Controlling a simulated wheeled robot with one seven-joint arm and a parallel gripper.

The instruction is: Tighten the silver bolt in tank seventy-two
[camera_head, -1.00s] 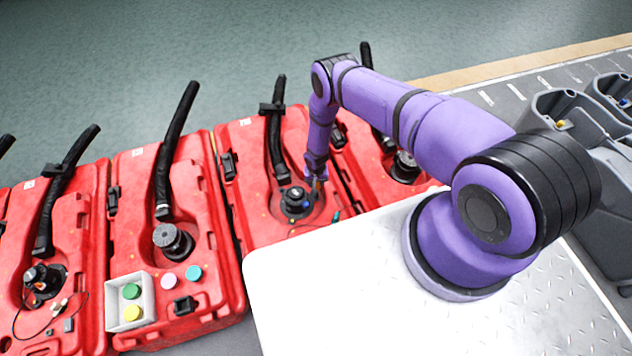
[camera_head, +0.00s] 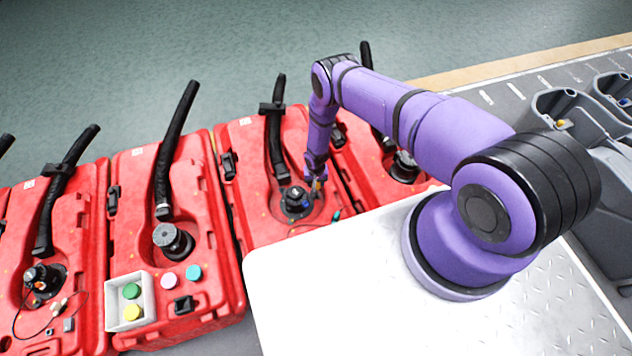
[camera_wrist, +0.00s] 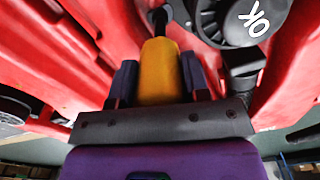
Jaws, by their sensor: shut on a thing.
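My gripper (camera_head: 317,172) is over the red tank (camera_head: 262,155) in the middle of the head view, just right of that tank's black cap (camera_head: 296,202). In the wrist view, my gripper (camera_wrist: 158,80) is shut on a yellow-orange tool handle (camera_wrist: 159,72) with a black neck, pointing at the tank. No tank number is readable.
Other red tanks with black hoses stand to the left (camera_head: 165,230) and right. A white tray (camera_head: 142,312) holds green and yellow caps on one tank. Thin wires (camera_head: 320,224) lie near the middle tank's cap. A pale metal plate (camera_head: 340,300) lies in front.

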